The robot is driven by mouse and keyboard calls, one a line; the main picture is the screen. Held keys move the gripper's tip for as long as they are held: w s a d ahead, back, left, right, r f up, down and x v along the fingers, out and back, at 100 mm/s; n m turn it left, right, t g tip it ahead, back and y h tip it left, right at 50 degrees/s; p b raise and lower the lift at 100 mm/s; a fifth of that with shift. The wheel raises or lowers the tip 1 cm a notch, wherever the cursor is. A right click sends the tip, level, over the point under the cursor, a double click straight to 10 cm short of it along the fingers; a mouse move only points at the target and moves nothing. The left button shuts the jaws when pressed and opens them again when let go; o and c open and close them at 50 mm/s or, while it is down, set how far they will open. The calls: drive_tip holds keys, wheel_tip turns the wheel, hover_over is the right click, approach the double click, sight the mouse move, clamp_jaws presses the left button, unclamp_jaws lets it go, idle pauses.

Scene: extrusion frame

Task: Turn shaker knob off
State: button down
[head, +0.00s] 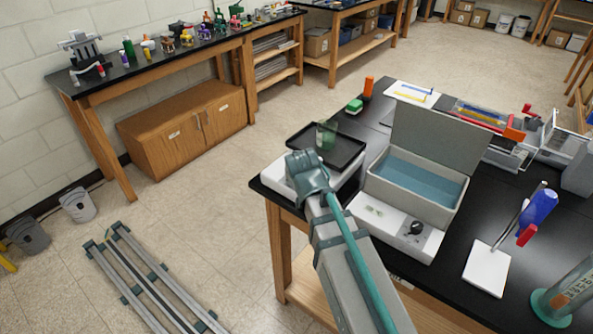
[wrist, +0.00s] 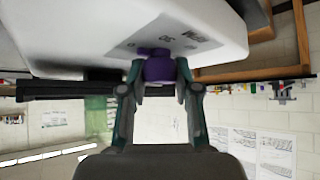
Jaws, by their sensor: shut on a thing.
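The shaker is a white-bodied device (head: 276,179) with a black tray (head: 350,153) on top, at the near left corner of the black bench. A greenish clear beaker (head: 327,135) stands on the tray. In the wrist view, the shaker's white housing (wrist: 70,30) fills the top, upside down, with a grey printed label panel. The purple knob (wrist: 160,73) sticks out from that panel. My gripper (wrist: 159,70) is shut on the knob, one finger on each side. In the head view my arm hides the knob and fingertips. I cannot read the knob's setting.
A grey water bath (head: 415,190) with its lid raised and a black dial (head: 415,228) stands right of the shaker, close to my arm. Farther right are a white pad (head: 487,268) and a blue-handled tool (head: 540,208).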

drive_tip(key=shift+n+y, duration=0.3)
drive_tip(key=c, duration=0.8)
unclamp_jaws()
drive_tip(key=shift+v, duration=3.8)
